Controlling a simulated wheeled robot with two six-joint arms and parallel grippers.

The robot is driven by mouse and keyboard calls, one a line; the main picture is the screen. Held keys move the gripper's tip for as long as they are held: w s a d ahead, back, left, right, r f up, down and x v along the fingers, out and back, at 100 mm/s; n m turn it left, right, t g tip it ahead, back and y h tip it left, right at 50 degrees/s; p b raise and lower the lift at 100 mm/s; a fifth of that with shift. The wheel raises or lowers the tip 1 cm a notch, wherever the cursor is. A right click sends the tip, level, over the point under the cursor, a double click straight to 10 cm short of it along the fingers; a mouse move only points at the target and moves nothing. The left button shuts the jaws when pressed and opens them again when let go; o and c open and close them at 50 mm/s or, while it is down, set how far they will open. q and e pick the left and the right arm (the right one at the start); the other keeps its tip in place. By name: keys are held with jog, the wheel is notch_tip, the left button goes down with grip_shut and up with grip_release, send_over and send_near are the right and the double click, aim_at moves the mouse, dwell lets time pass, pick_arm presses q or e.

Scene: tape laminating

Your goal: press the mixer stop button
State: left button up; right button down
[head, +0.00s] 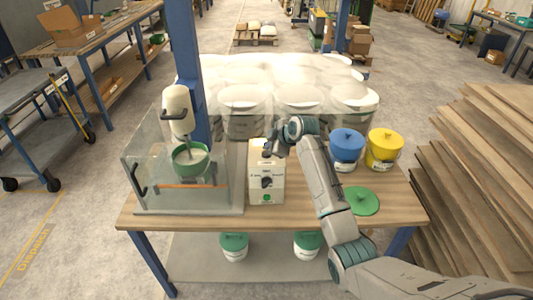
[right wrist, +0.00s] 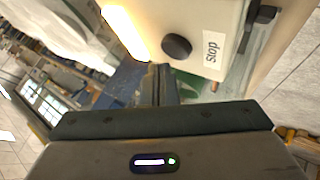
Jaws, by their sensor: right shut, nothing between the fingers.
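The mixer (head: 177,108) stands in a clear enclosure on the left of the table, over a green bowl (head: 190,160). Its cream control box (head: 266,190) stands to the right of the enclosure. My right gripper (head: 268,152) is at the upper front of the box. Its shut, empty fingers (right wrist: 160,72) appear just below the button in the wrist view; I cannot tell whether they touch it. My left gripper is out of view.
The wooden table (head: 300,218) holds a blue-lidded bucket (head: 346,148), a yellow bucket (head: 384,148) and a loose green lid (head: 361,201) right of the box. Wrapped white buckets (head: 285,85) stand behind. Stacked boards (head: 480,170) lie to the right.

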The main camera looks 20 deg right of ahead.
jog(key=shift+f, duration=0.15)
dwell(0.7)
jog(key=shift+f, duration=0.8)
dwell(0.6)
jog(key=shift+r, duration=0.1)
jog(key=shift+r+p, duration=0.55)
jog(key=shift+r, duration=0.25)
notch_tip(320, 180, up, 5)
jog(key=p, duration=0.4)
jog(key=shift+r, duration=0.1)
dwell(0.7)
